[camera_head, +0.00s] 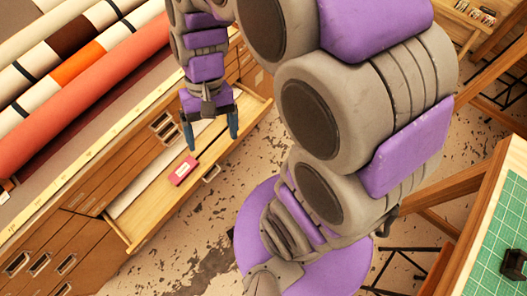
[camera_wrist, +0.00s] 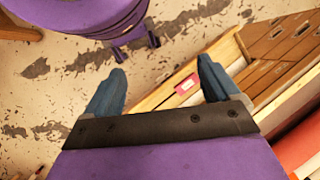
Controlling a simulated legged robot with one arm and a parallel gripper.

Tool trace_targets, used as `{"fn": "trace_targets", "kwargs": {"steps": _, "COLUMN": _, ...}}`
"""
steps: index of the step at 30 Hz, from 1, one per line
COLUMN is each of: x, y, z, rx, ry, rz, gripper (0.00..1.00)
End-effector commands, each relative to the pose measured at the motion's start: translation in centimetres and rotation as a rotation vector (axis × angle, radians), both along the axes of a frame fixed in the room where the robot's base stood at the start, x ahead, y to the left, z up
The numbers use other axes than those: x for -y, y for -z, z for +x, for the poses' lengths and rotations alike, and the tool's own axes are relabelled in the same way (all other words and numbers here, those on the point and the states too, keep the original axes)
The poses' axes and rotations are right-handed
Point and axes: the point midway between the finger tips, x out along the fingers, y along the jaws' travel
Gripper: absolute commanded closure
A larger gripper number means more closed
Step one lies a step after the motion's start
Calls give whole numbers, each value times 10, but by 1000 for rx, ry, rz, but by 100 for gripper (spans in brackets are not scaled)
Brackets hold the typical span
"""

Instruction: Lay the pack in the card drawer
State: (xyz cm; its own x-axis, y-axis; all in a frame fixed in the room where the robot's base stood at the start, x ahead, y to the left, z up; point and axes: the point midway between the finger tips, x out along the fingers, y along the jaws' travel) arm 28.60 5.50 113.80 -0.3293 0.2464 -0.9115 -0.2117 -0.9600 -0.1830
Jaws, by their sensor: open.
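The pack (camera_head: 184,171) is a small red box with a pale label. It lies in the open card drawer (camera_head: 148,228), toward the drawer's front side, on or against its pale lining; I cannot tell which. The pack also shows in the wrist view (camera_wrist: 186,86), between my fingers but farther away. My gripper (camera_head: 211,133) hangs above the drawer, up and to the right of the pack in the head view. Its blue fingers (camera_wrist: 160,88) are apart, with nothing held between them.
The wooden cabinet (camera_head: 85,233) has several shut drawers with metal pulls. Large rolls (camera_head: 92,98) lie on top of it at the left. A bench with a green cutting mat (camera_head: 503,235) stands at the right. Scuffed floor (camera_head: 185,262) lies open between them.

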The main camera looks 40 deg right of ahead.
Motion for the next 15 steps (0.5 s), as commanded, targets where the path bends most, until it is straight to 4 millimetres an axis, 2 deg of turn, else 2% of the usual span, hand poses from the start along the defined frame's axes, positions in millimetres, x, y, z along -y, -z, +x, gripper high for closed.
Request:
{"fn": "trace_targets", "kwargs": {"steps": 3, "x": 11, "y": -10, "z": -29, "rx": 53, "ry": -51, "rz": -48, "gripper": 11}}
{"fn": "trace_targets", "kwargs": {"steps": 9, "x": 33, "y": -16, "z": -75, "rx": 133, "ry": -127, "rz": -130, "gripper": 11}}
{"fn": "trace_targets", "kwargs": {"steps": 15, "x": 49, "y": -17, "z": -105, "rx": 188, "ry": -177, "rz": -188, "gripper": 11}}
